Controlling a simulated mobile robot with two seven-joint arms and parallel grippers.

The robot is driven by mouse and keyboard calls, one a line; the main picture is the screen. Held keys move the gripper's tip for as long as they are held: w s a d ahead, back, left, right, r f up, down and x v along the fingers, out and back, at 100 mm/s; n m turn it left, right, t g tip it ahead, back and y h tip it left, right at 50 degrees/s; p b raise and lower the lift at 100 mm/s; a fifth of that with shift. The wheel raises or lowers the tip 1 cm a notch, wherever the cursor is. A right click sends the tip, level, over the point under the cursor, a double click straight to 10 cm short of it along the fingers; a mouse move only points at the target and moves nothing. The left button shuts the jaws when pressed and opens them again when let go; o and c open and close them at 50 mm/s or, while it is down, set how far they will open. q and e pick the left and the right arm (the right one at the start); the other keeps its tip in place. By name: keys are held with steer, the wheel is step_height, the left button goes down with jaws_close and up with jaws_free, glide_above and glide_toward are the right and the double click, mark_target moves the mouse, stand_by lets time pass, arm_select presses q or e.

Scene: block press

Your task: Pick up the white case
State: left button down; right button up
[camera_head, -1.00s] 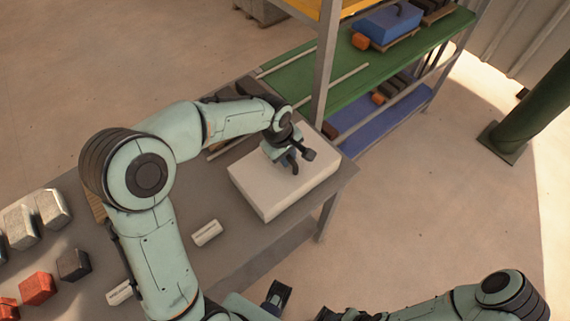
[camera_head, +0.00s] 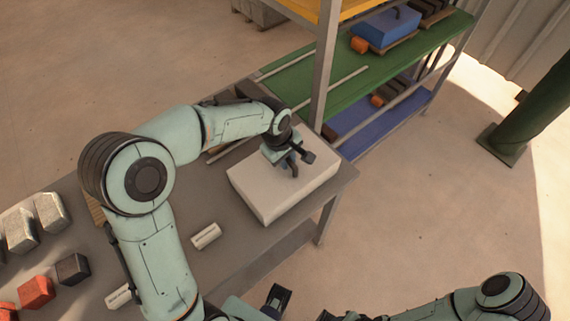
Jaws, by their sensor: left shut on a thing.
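The white case (camera_head: 265,194) is a large pale box lying flat at the right end of the grey table (camera_head: 185,270). My left gripper (camera_head: 292,168) points down at the top of the case, near its far side. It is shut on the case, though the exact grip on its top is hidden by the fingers. No clear gap shows between the case and the table. My right arm enters at the bottom right, and dark parts at the bottom edge are cut off, so its gripper's state is unclear.
A small white block (camera_head: 206,236) lies left of the case. Red, black and grey blocks stand at the table's left, including a black one (camera_head: 72,269). A shelf rack with a green shelf (camera_head: 345,85) and an upright post (camera_head: 322,65) stands close behind the case.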

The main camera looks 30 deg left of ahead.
arm_select(q)
steer(key=shift+r, duration=0.1)
step_height(320, 180, up, 20)
steer(key=p, duration=0.3)
arm_select(e)
steer(key=r, duration=0.1)
steer(key=w+r, duration=0.1)
steer(key=r, duration=0.1)
steer(key=shift+w+r, duration=0.2)
steer(key=shift+w, duration=0.05)
